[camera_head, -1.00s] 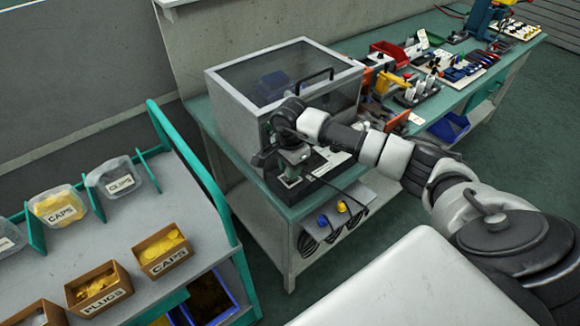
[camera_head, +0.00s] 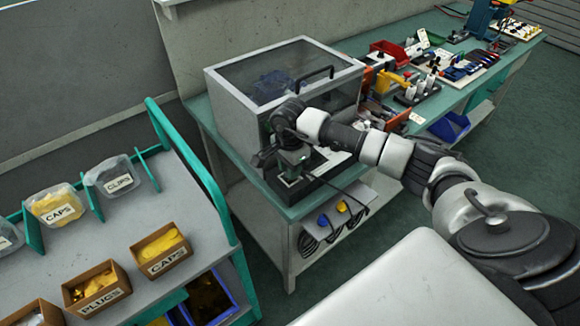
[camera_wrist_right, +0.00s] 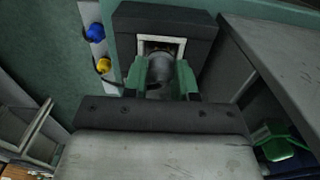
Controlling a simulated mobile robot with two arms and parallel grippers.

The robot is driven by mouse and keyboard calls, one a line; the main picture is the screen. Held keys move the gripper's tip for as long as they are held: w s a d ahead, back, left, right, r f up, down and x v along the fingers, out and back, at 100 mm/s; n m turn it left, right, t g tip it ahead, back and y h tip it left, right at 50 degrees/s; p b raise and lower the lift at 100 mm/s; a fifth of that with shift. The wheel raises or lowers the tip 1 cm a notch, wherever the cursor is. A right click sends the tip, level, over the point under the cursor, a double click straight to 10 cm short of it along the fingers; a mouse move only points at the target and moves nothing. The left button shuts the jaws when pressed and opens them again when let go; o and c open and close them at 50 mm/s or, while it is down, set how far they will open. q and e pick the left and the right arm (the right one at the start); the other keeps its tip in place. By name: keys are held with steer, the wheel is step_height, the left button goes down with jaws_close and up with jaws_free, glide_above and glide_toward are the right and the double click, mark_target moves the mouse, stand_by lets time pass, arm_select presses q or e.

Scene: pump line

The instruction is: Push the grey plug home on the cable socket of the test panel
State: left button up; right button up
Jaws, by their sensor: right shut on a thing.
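My right gripper (camera_head: 292,158) is over the dark test panel (camera_head: 318,174) at the front of the green bench, beside the grey box. In the right wrist view, its two green fingers (camera_wrist_right: 168,78) are shut on the grey plug (camera_wrist_right: 160,70). The plug's far end is at the white-framed opening of the cable socket (camera_wrist_right: 163,42) in the dark panel. How deep the plug sits cannot be told. In the head view, the gripper hides the plug. My left gripper is not in view.
A grey box (camera_head: 235,105) with a clear lid and dark handle stands behind the gripper. A blue connector (camera_head: 323,220) and a yellow connector (camera_head: 342,206) are at the bench front with dark cables. A cart (camera_head: 190,210) with bins stands left. Tools and trays lie farther right.

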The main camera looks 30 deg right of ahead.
steer(key=shift+f+b, duration=0.3)
stand_by(0.5)
steer(key=o, duration=1.2)
steer(key=shift+c, duration=0.2)
steer(key=shift+r, duration=0.1)
steer(key=shift+r+p, duration=2.2)
steer(key=shift+r, duration=1.5)
steer(key=shift+f, duration=0.1)
